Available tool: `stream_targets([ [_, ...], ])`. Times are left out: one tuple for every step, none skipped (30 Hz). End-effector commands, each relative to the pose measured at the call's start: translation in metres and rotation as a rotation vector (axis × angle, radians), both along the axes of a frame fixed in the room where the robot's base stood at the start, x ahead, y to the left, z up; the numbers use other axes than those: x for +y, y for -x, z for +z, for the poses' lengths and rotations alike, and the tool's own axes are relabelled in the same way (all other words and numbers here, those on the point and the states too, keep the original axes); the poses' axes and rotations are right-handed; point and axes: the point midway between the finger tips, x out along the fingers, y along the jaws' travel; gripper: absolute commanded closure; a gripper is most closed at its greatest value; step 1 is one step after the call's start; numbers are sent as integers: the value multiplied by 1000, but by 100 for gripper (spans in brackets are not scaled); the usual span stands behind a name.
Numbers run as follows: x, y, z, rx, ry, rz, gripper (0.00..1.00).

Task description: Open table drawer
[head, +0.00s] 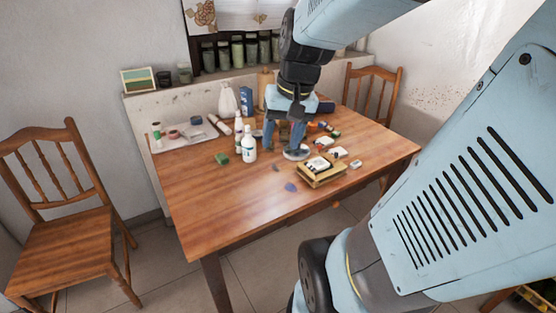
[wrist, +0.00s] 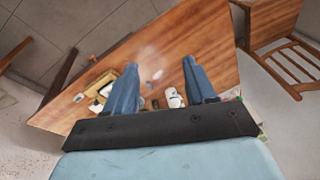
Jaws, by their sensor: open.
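The wooden table (head: 215,195) stands in the middle of the head view, its near edge facing me. No drawer front or handle can be made out under the tabletop. My gripper (head: 284,147) points down over the middle of the tabletop among small items, and it is open with nothing between its fingers. In the wrist view, the two fingers of my gripper (wrist: 160,66) are spread apart above the tabletop (wrist: 205,38). The exact height of the fingertips above the table is hard to tell.
A white bottle (head: 249,150) stands left of my gripper, and a small wooden box (head: 321,176) lies to its right. A white tray (head: 168,146) is at the far left. Chairs stand left (head: 70,250) and behind right (head: 373,82). The table's near left is clear.

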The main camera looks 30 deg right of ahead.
Motion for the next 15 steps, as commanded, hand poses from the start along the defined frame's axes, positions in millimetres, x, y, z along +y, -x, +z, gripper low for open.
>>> stream_targets([
  [-7, -4, -10, 43, -37, -42, 45],
  [-10, -7, -16, 65, -58, -63, 45],
  [-14, -10, -23, 91, -87, -91, 45],
  [-18, -12, -28, 110, -110, -113, 45],
  [-21, -14, -33, 128, -133, -134, 45],
  [-25, -16, -40, 153, -165, -163, 45],
  [-29, -18, -45, 172, -188, -186, 45],
  [-33, -20, -50, 189, -214, -209, 45],
  [-37, -22, -57, 210, -246, -238, 45],
  [-41, -23, -62, 225, -271, -261, 45],
  [-45, -25, -67, 240, -297, -284, 45],
  [-50, -26, -73, 260, -332, -315, 45],
  [-54, -28, -79, 274, -360, -338, 45],
  [-58, -29, -84, 287, -386, -362, 45],
  [-64, -30, -91, 303, -422, -392, 45],
])
